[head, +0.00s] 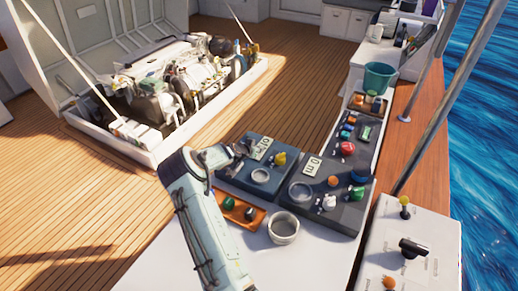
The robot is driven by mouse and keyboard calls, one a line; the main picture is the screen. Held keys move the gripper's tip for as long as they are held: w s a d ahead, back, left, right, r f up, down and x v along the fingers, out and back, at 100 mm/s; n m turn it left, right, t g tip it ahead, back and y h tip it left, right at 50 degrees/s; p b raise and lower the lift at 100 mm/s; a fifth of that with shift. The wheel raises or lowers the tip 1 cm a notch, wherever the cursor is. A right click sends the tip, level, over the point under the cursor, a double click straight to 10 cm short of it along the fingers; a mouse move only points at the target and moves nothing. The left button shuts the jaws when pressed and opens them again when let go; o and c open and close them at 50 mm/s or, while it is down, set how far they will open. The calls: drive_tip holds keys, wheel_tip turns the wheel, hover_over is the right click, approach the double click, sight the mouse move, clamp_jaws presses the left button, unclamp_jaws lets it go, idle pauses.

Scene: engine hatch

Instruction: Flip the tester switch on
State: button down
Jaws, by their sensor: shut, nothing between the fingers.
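Two dark blue-grey panel boxes stand side by side on the white bench. The left box (247,184) has a small display (262,147), a yellow knob (279,159) and a round ring (260,176). The right box (338,216) has a display (312,165), a larger ring and several coloured knobs. I cannot tell which part is the tester switch; it is small or hidden. My gripper (246,148) is shut and empty at the back left edge of the left box, beside its display. I cannot tell whether it touches the box. My arm hides the bench left of it.
An orange tray (238,213) with small round parts and a grey cup (284,228) stand in front of the boxes. A control box (357,137), a small tray (370,103) and a teal bucket (379,78) stand behind. A white lever console (432,238) is at right. The open engine hatch (150,150) is left.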

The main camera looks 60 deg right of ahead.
drive_tip(key=shift+d+f, duration=0.1)
drive_tip(key=shift+d+f+y, duration=0.15)
drive_tip(key=shift+f+y, duration=0.05)
drive_tip(key=shift+y, duration=0.3)
drive_tip(key=shift+d+f+y, duration=0.15)
drive_tip(key=shift+f+y, duration=0.1)
drive_tip(key=shift+y, duration=0.65)
drive_tip(key=shift+f, duration=0.15)
drive_tip(key=shift+a+f, duration=0.1)
drive_tip(key=shift+a, duration=0.9)
drive_tip(key=r, duration=0.6)
drive_tip(key=shift+d, duration=0.3)
drive_tip(key=v, duration=0.8)
drive_tip(key=shift+d+r, duration=0.15)
drive_tip(key=shift+r, duration=0.35)
